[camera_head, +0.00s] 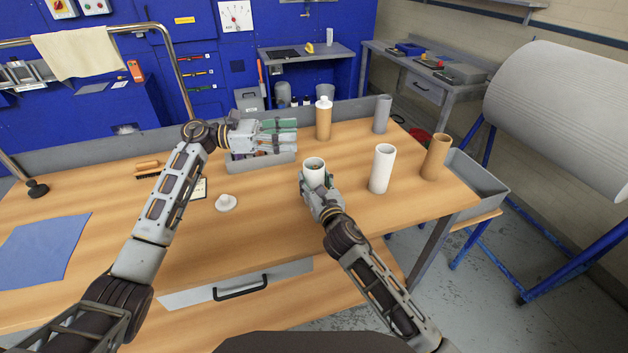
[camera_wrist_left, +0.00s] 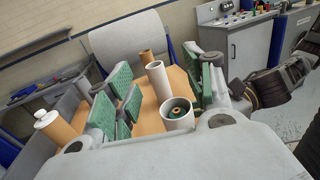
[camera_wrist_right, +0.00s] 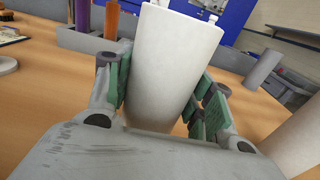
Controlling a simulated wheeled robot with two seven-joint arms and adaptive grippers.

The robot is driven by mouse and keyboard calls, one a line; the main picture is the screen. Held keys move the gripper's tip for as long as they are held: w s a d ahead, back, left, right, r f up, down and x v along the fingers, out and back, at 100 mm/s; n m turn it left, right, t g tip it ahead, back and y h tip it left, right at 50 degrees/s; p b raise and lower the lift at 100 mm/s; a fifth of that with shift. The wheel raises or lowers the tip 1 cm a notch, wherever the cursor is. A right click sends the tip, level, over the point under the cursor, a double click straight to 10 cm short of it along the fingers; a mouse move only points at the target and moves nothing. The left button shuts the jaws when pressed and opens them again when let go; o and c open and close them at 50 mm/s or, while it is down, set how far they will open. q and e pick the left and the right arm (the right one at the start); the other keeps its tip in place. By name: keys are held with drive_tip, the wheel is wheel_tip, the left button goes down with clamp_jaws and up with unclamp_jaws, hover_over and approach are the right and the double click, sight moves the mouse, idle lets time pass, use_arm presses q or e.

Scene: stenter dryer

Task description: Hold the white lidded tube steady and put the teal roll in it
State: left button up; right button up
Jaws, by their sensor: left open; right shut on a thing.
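The white tube (camera_head: 314,178) stands upright and uncapped on the wooden table. My right gripper (camera_wrist_right: 160,95) is shut around its sides. In the left wrist view the tube (camera_wrist_left: 178,124) is seen from above, and the teal roll (camera_wrist_left: 172,112) with a brown core sits inside it, below the rim. A white round lid with a knob (camera_head: 226,203) lies on the table to the left of the tube. My left gripper (camera_head: 290,137) is open and empty, above the grey bin, up and left of the tube.
The grey bin (camera_head: 262,165) holds rolls, including a purple (camera_wrist_right: 83,14) and an orange one (camera_wrist_right: 112,20). A taller white tube (camera_head: 382,168), a brown tube (camera_head: 436,157), a grey tube (camera_head: 382,114) and a white-capped brown tube (camera_head: 323,122) stand nearby. The table front is clear.

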use_arm(q)
drive_tip(key=shift+s+a, duration=0.1)
drive_tip(key=shift+a, duration=2.35)
use_arm(e)
drive_tip(key=o, duration=1.1)
drive_tip(key=shift+s, duration=0.1)
drive_tip(key=shift+v, duration=5.95)
use_arm(q)
drive_tip(key=shift+r, duration=0.1)
use_arm(e)
drive_tip(key=shift+r, duration=0.15)
use_arm(q)
wheel_tip(320, 180, up, 9)
drive_tip(key=p, duration=0.9)
use_arm(e)
wheel_tip(320, 180, up, 9)
use_arm(q)
drive_tip(key=shift+r+p, duration=0.5)
drive_tip(key=shift+p, duration=0.05)
use_arm(e)
drive_tip(key=shift+r, duration=0.45)
